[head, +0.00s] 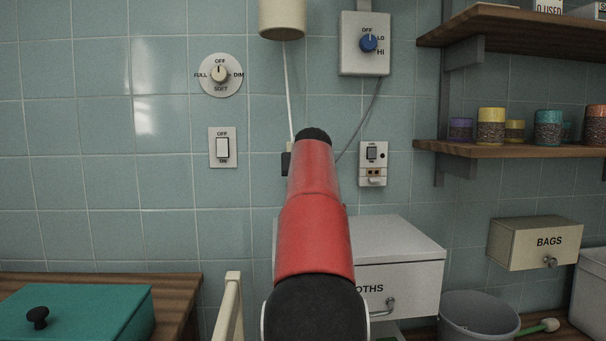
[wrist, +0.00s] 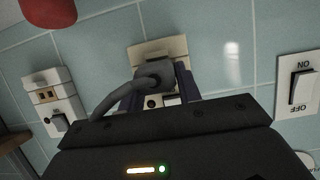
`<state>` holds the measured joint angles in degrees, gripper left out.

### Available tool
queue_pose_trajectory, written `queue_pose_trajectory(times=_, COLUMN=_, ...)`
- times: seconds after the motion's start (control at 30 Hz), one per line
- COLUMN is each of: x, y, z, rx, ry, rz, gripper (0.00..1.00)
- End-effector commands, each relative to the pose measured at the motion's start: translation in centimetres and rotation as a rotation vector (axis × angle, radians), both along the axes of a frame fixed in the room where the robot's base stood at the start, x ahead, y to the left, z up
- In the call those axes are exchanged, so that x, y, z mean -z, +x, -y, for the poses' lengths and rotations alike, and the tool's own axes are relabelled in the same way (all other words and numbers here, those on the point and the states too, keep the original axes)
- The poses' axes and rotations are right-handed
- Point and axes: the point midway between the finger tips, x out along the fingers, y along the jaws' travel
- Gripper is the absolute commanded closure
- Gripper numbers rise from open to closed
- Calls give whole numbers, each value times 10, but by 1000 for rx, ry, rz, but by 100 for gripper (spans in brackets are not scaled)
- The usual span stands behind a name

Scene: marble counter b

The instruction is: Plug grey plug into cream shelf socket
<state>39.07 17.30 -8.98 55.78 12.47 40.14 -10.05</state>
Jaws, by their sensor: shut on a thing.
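My gripper (wrist: 158,88) is shut on the grey plug (wrist: 155,76), with its dark fingers on either side of it. The plug's grey cord (wrist: 106,101) curves away to the left in the wrist view. A cream socket plate (wrist: 139,53) is on the tiled wall directly behind the plug, which covers part of it. The plug appears close against the plate; I cannot tell whether its pins are in. In the head view my red arm hides the plug, the plate and most of the gripper.
A second socket with a switch (head: 373,163) is right of my arm; it also shows in the wrist view (wrist: 52,98). An OFF/ON switch (head: 222,147) is to the left. A grey cord hangs from the blue-knob box (head: 364,44). A white drawer unit (head: 400,250) stands below.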

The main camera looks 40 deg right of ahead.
Motion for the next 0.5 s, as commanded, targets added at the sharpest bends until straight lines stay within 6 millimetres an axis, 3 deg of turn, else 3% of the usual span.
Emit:
queue_pose_trajectory(times=0.2, x=0, y=4, z=4, rx=1, ry=0, rz=0, gripper=89)
queue_pose_trajectory(times=0.23, x=0, y=4, z=4, rx=1, ry=-1, rz=1, gripper=65)
queue_pose_trajectory(times=0.4, x=0, y=4, z=4, rx=1, ry=0, rz=0, gripper=43)
queue_pose_trajectory(times=0.5, x=0, y=4, z=4, rx=1, ry=0, rz=0, gripper=41)
